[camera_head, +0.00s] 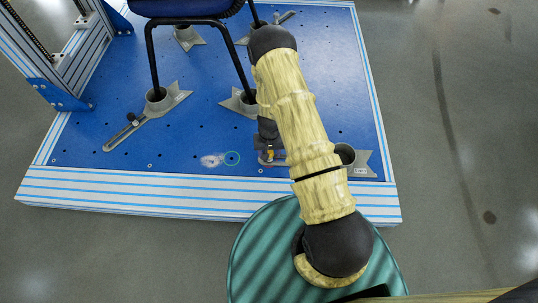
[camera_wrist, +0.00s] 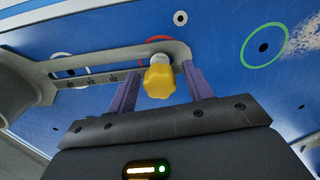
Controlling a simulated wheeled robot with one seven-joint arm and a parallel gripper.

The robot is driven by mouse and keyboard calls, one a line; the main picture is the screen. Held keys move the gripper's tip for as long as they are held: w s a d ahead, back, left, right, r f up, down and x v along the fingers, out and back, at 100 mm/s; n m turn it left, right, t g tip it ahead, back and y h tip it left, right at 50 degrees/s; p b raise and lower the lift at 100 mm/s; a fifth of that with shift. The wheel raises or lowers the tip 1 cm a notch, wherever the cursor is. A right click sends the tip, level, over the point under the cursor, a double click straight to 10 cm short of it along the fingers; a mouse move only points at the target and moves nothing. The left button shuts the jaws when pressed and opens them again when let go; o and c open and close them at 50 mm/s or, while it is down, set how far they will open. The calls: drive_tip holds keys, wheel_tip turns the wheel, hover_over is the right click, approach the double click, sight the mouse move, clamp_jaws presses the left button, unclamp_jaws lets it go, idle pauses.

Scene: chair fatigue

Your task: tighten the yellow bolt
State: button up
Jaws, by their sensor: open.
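The yellow bolt (camera_wrist: 159,80) has a lobed yellow head and a pale collar. It stands at the rounded end of a grey slotted bracket (camera_wrist: 105,66) in the wrist view. My gripper (camera_wrist: 159,85) is open, with one purple finger on each side of the bolt head. I cannot tell whether either finger touches it. In the head view the bolt (camera_head: 270,154) is small and shows just beside my gripper (camera_head: 267,142), partly hidden by it. A red ring (camera_wrist: 152,44) on the board lies partly behind the bolt and bracket.
The blue perforated board (camera_head: 190,135) carries a dark chair frame (camera_head: 155,65) in grey foot clamps. A green ring (camera_head: 232,158) marks a hole left of the bolt, beside a pale worn patch (camera_head: 212,160). A metal frame post (camera_head: 75,65) stands at the left.

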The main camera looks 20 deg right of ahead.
drive_tip(key=n+p, duration=0.1)
drive_tip(key=n, duration=0.3)
drive_tip(key=shift+c, duration=0.2)
drive_tip(key=c, duration=0.9)
drive_tip(key=shift+r+m+p, duration=0.1)
drive_tip(key=shift+m+p, duration=0.35)
drive_tip(key=shift+m, duration=1.55)
drive_tip(key=shift+p, duration=0.3)
